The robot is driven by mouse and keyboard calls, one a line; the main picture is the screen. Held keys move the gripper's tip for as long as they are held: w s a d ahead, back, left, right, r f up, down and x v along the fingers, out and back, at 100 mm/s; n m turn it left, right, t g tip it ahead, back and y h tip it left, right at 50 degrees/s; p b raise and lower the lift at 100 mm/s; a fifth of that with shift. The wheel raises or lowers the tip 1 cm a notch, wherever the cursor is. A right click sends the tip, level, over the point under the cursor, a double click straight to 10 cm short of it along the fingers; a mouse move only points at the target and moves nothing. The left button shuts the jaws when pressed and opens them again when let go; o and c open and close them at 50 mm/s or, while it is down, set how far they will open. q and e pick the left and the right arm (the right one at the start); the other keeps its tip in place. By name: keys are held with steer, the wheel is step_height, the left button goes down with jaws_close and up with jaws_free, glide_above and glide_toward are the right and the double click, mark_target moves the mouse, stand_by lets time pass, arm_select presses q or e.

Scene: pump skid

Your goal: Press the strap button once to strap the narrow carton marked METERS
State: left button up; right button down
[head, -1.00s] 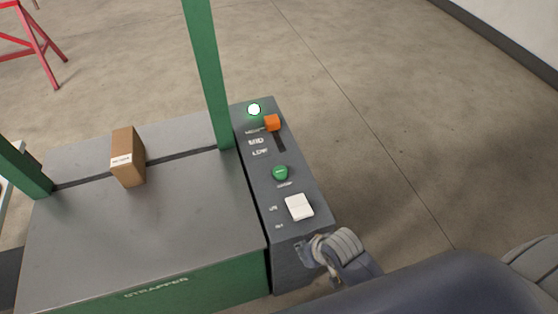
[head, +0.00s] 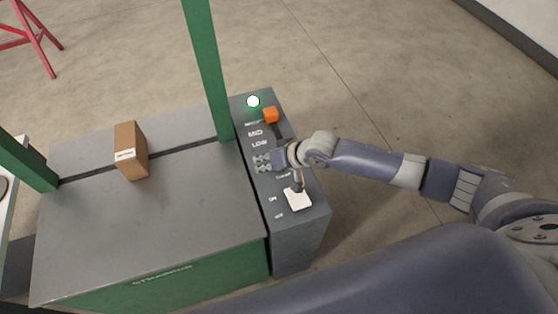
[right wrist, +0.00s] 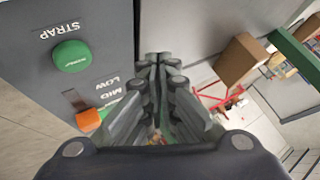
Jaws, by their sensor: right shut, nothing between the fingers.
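The narrow brown carton (head: 130,152) stands upright on the strapper's grey top (head: 150,230), across the dark slot under the green arch. Its white label is too small to read surely. My right gripper (head: 262,162) is shut and empty over the control panel (head: 300,240), near its edge with the top. The gripper and wrist hide the strap button in the head view. In the right wrist view the green button (right wrist: 72,56), marked STRAP, shows beside the fingers (right wrist: 160,62), apart from them in the picture. The carton also shows there (right wrist: 240,60). My left gripper is out of view.
The panel also bears a lit lamp (head: 253,101), an orange slider knob (head: 271,115) at the end beyond MID and LOW, and a white rocker switch (head: 297,198). A green arch post (head: 207,70) rises close left of the panel. The floor to the right is clear.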

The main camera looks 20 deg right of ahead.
steer(key=w+d+r+m+t, duration=0.1)
steer(key=w+d+r+m, duration=0.1)
steer(key=w+d, duration=0.4)
steer(key=shift+d+r+m+h, duration=0.3)
steer(key=shift+d+r+h, duration=0.1)
steer(key=shift+d, duration=0.55)
steer(key=shift+f, duration=0.15)
step_height(320, 180, down, 8)
steer(key=b, duration=0.7)
steer(key=shift+f+b, duration=0.3)
steer(key=shift+f, duration=0.4)
